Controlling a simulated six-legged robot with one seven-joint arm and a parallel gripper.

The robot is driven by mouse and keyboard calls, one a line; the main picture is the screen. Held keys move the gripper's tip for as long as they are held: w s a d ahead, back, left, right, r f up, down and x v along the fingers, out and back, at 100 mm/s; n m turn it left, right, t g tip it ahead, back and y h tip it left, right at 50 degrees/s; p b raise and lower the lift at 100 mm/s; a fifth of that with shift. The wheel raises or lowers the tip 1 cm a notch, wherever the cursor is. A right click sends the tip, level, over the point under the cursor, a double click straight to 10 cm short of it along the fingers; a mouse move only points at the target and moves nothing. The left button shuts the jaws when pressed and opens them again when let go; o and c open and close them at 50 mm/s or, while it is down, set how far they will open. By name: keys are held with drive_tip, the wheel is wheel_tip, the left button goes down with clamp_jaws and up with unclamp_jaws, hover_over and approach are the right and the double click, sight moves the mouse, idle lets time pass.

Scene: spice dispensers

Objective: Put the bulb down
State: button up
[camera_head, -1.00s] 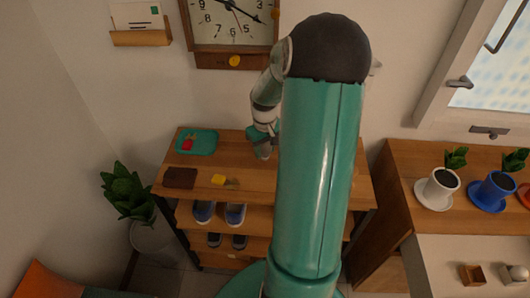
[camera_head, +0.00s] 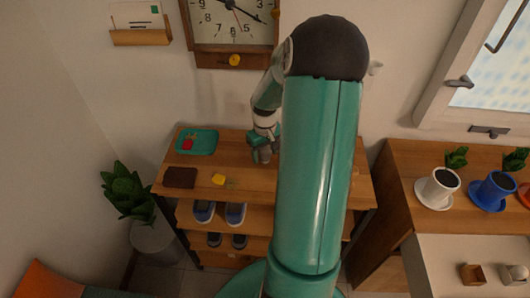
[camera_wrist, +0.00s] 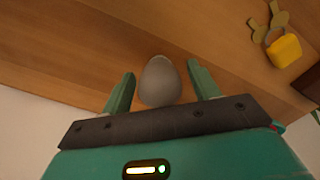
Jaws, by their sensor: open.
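The bulb (camera_wrist: 160,86) is a smooth, pale grey rounded shape in the middle of the wrist view, over the wooden shelf top (camera_wrist: 90,50). My gripper (camera_wrist: 161,70) is open, with one green finger on each side of the bulb and a gap showing on both sides. The bulb appears to stand on the wood, though its lower end is hidden by my gripper. In the head view my gripper (camera_head: 262,150) is low over the shelf top (camera_head: 205,165), partly behind my arm; the bulb is too small to make out clearly there.
A yellow padlock (camera_wrist: 284,48) with keys (camera_wrist: 268,22) lies to the right in the wrist view. A dark brown mat (camera_head: 180,178) and a teal tray (camera_head: 197,142) with a red item are left on the shelf. A wall clock (camera_head: 232,20) hangs behind.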

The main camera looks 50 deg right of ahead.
drive_tip(key=shift+o, duration=0.4)
wheel_tip(320, 180, up, 12)
drive_tip(key=shift+s+d, duration=0.1)
